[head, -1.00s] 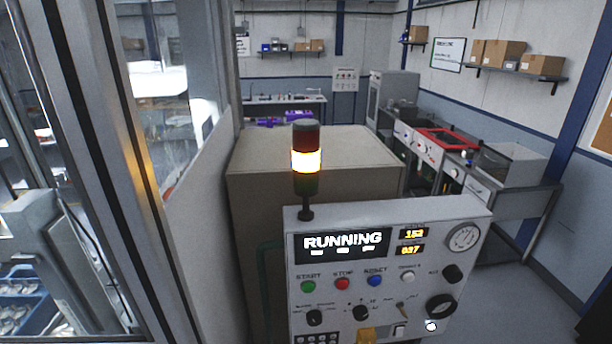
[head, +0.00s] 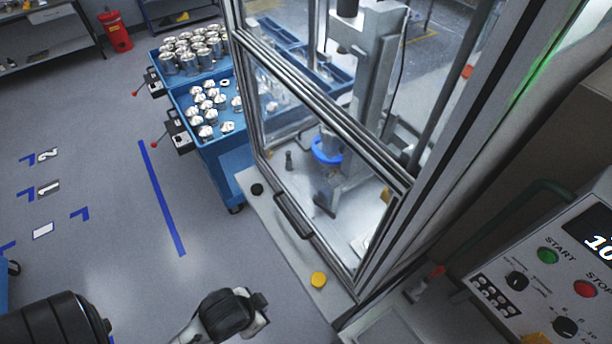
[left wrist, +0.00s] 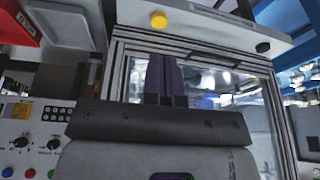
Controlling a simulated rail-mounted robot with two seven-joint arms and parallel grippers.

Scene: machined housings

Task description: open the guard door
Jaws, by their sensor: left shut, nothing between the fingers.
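The guard door (head: 320,112) is a clear panel in a metal frame on the machine enclosure, and it looks closed. Its dark bar handle (head: 293,216) is on the lower part of the frame. My left gripper (head: 260,306) is at the bottom of the head view, in front of the enclosure and apart from the handle. In the left wrist view its two dark fingers (left wrist: 164,60) are together and empty, with the door frame (left wrist: 128,62) behind them. A dark bar, probably the handle (left wrist: 212,61), shows just beyond the fingertips. My right gripper is not in view.
A ledge below the door carries a yellow button (head: 319,280) and a black button (head: 257,189). The control panel (head: 540,262) stands at the right. Blue carts (head: 225,150) with metal parts stand left of the enclosure. The floor at left is open.

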